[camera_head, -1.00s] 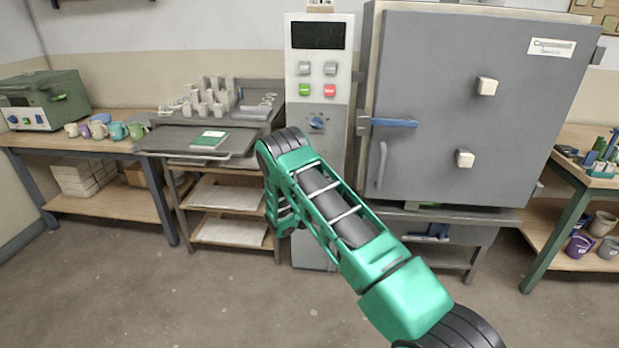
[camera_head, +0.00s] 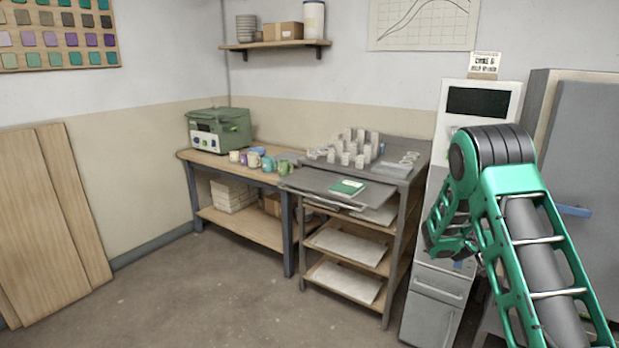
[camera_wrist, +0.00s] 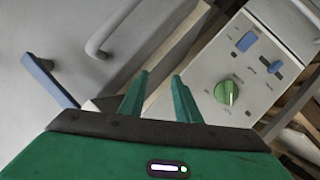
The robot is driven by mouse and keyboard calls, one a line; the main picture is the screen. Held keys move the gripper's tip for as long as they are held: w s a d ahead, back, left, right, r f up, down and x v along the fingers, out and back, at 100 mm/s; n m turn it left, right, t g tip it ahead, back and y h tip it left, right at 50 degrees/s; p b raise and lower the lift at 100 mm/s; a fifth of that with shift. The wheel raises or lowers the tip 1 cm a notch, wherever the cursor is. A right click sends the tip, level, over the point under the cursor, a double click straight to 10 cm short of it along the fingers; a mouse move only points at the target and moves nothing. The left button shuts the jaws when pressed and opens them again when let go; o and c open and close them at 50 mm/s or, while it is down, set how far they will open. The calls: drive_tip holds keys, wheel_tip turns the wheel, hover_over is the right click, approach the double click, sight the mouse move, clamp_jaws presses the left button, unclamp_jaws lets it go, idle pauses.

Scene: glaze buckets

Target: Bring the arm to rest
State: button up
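My gripper (camera_wrist: 161,76) shows in the wrist view with its two green fingers apart and nothing between them. In the head view my green and black arm reaches up from the bottom right, bent at a black joint. It covers part of the white control cabinet (camera_head: 484,101) and the grey kiln (camera_head: 590,125). The fingers cannot be made out in the head view. In the wrist view a pale panel with a green knob (camera_wrist: 227,92) and blue switches lies beyond the fingers, to the right. A grey door with a handle (camera_wrist: 100,42) and a blue lever (camera_wrist: 48,80) lie to the left.
A steel rack (camera_head: 395,255) with a green book (camera_head: 347,187) and pale cups stands left of the cabinet. Beside it is a wooden bench (camera_head: 225,165) with mugs and a green machine (camera_head: 222,130). Boards (camera_head: 50,215) lean at the left wall. The floor in front is clear.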

drive_tip(key=s+a+r+m+g+y, duration=0.1)
drive_tip(key=s+r+m+g+y, duration=0.2)
drive_tip(key=s, duration=0.9)
drive_tip(key=s+r+m+g+y, duration=0.1)
drive_tip(key=s+r+g+y, duration=0.3)
drive_tip(key=s, duration=0.9)
drive_tip(key=s+a+y, duration=0.1)
drive_tip(key=s+a, duration=0.5)
drive_tip(key=s, duration=0.3)
drive_tip(key=s+a+r+g+y, duration=0.1)
drive_tip(key=s+a+y, duration=0.1)
drive_tip(key=s+a, duration=0.4)
drive_tip(key=s+a+r+n+y, duration=0.1)
drive_tip(key=s+a, duration=0.5)
drive_tip(key=s, duration=0.7)
drive_tip(key=shift+a+y, duration=0.2)
drive_tip(key=shift+y, duration=0.5)
drive_tip(key=shift+w+f+g, duration=0.25)
drive_tip(key=shift+w+g, duration=0.05)
drive_tip(key=shift+w, duration=0.35)
drive_tip(key=shift+o, duration=0.2)
drive_tip(key=shift+s, duration=0.1)
